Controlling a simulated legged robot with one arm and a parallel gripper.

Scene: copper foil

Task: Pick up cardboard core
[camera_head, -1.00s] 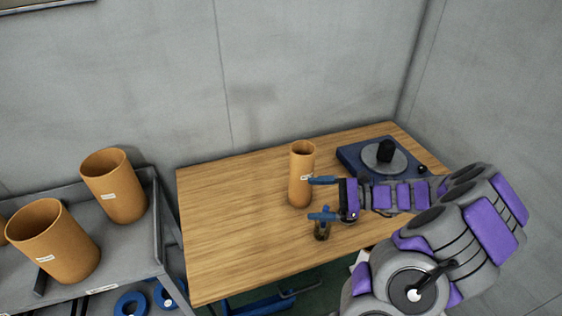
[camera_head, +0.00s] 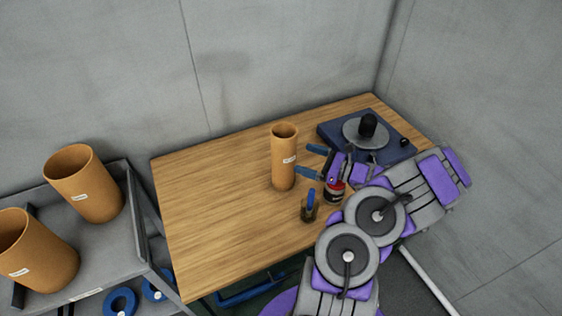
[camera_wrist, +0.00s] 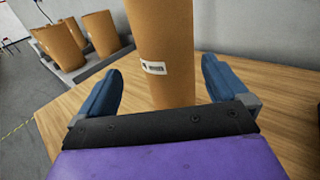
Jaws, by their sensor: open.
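A tall, narrow brown cardboard core (camera_head: 284,158) with a small white label stands upright on the wooden table (camera_head: 205,215). My gripper (camera_head: 311,161) is open just to the right of the core, its two blue fingers pointing toward it. In the wrist view the core (camera_wrist: 163,40) stands ahead, centred between the spread fingertips of my gripper (camera_wrist: 165,82). I see no finger closed on it, and its top is cut off by the frame there.
A blue device with a grey disc (camera_head: 365,132) sits at the table's back right. A small cup with a blue item (camera_head: 309,207) and a red-and-dark container (camera_head: 335,191) stand near my gripper. Wider brown cylinders (camera_head: 84,183) stand on a grey cart at left. The table's left half is clear.

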